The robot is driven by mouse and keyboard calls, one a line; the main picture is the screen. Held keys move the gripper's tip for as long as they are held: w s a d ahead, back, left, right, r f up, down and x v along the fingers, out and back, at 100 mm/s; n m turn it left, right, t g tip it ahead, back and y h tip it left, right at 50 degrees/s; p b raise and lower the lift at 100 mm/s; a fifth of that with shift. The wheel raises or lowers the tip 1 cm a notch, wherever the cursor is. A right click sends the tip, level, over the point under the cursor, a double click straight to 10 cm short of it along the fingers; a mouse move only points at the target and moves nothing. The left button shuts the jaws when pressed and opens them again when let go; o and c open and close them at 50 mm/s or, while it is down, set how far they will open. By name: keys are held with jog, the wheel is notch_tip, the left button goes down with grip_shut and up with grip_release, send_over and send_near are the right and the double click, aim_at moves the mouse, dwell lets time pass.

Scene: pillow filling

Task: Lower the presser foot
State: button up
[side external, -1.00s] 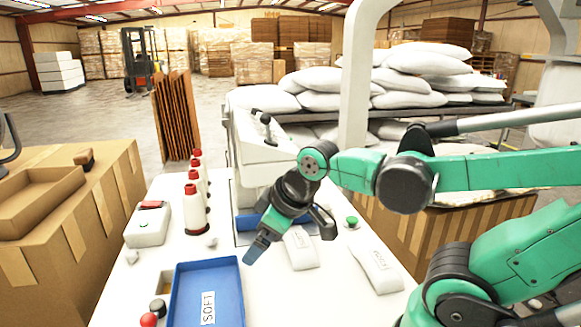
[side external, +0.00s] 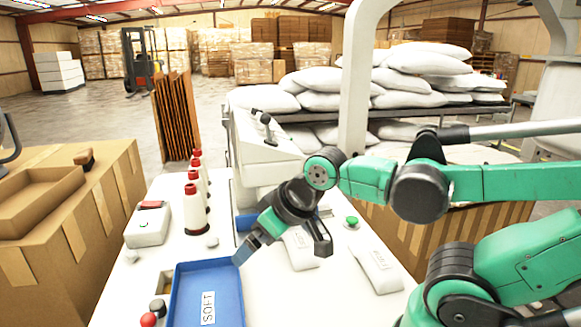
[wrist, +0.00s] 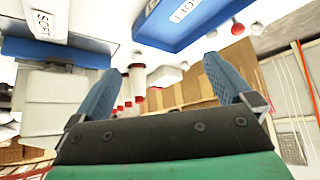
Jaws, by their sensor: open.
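The white sewing machine (side external: 262,142) stands at the far end of the white table, with a dark-knobbed lever (side external: 266,121) on its top. I cannot make out the presser foot; my arm covers part of the area below the machine head. My gripper (side external: 244,250) is in front of the machine, tilted down to the left, with its tips near the right rim of the blue tray. In the wrist view my gripper (wrist: 163,82) shows two blue fingers spread apart with nothing between them.
The blue tray (side external: 180,290) marked SOFT lies at the front. White packets (side external: 376,268) lie to the right, near a green button (side external: 351,221). Red-topped thread cones (side external: 195,212) and a switch box (side external: 148,226) stand left. Cardboard boxes (side external: 60,235) flank the table.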

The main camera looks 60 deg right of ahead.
aim_at(265, 114)
jog(key=shift+r, duration=0.1)
jog(key=c, duration=0.4)
jog(key=r, duration=0.1)
jog(key=w+d+r, duration=0.1)
jog(key=w+m, duration=0.1)
jog(key=shift+d+r, duration=0.25)
jog(key=shift+r, duration=0.15)
jog(key=c, duration=0.4)
jog(key=w+d+r+m+g+h, duration=0.1)
jog(key=w+d+r+m, duration=0.2)
jog(key=d+r, duration=0.1)
jog(key=w+d+r+m+g+h, duration=0.1)
jog(key=w+d+r+m+g, duration=0.1)
jog(key=d, duration=0.4)
jog(key=w+d+r+m+g+h, duration=0.1)
jog(key=w+d+r+m, duration=0.3)
jog(key=w+d+r, duration=0.1)
jog(key=shift+d+r+m+h, duration=0.35)
jog(key=shift+d+r, duration=0.25)
jog(key=shift+r, duration=0.3)
jog(key=shift+c, duration=0.2)
jog(key=shift+d+m, duration=0.25)
jog(key=shift+d, duration=0.05)
jog(key=shift+w+d+f, duration=0.1)
jog(key=shift+d+f, duration=0.05)
jog(key=shift+x, duration=2.6)
